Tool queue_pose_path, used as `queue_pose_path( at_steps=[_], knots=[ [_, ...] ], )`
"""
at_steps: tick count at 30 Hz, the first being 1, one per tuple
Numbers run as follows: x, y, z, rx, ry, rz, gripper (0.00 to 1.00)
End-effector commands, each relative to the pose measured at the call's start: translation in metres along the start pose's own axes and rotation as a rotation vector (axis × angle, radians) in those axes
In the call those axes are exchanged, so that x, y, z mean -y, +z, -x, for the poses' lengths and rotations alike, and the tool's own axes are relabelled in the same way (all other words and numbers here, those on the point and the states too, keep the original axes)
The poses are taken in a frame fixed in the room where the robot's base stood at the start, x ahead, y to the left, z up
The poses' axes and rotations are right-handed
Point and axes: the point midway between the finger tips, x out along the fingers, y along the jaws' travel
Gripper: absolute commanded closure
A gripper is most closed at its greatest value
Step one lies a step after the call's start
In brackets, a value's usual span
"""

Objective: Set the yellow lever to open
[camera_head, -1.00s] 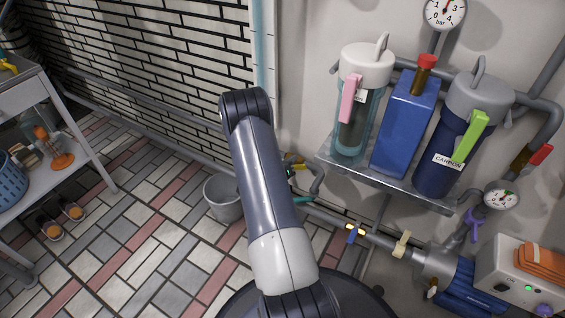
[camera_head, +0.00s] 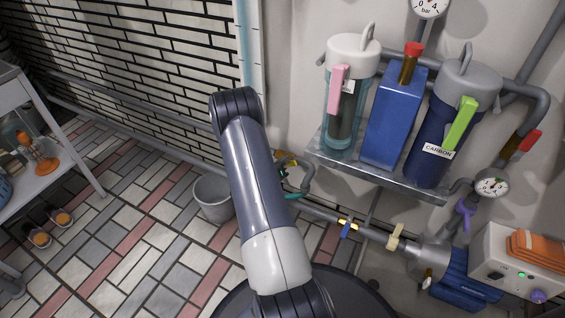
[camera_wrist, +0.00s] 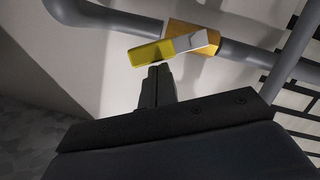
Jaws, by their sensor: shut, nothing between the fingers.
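The yellow lever (camera_wrist: 152,54) shows in the wrist view, a flat bar with a yellow end and a pale grey end. The pale end lies over an orange-brass valve body (camera_wrist: 208,46) on a grey pipe. The lever slants across the pipe's line rather than standing square to it. My gripper (camera_wrist: 158,70) is shut and empty, with its tips just below the lever's yellow end; I cannot tell whether they touch. In the head view a small yellow-orange part (camera_head: 282,155) shows beside my arm, which hides most of that spot and my gripper.
A grey bucket (camera_head: 213,198) stands on the tiled floor left of my arm. A shelf (camera_head: 380,178) with filter canisters is on the wall at right. Below it are a blue-handled valve (camera_head: 346,230), a cream lever (camera_head: 396,237) and a blue pump (camera_head: 448,279).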

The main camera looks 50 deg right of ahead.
Motion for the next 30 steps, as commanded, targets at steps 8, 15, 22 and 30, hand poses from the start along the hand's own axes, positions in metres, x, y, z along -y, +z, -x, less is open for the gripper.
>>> queue_pose_path(
  at_steps=[8, 15, 22, 30],
  knots=[
    [-0.001, 0.002, -0.001, 0.0, 0.0, 0.0, 1.0],
    [-0.002, 0.004, -0.001, 0.0, 0.0, 0.0, 1.0],
    [-0.003, 0.008, -0.002, 0.001, 0.001, 0.0, 1.0],
    [-0.005, 0.016, -0.004, 0.001, 0.0, 0.001, 1.0]
  ],
)
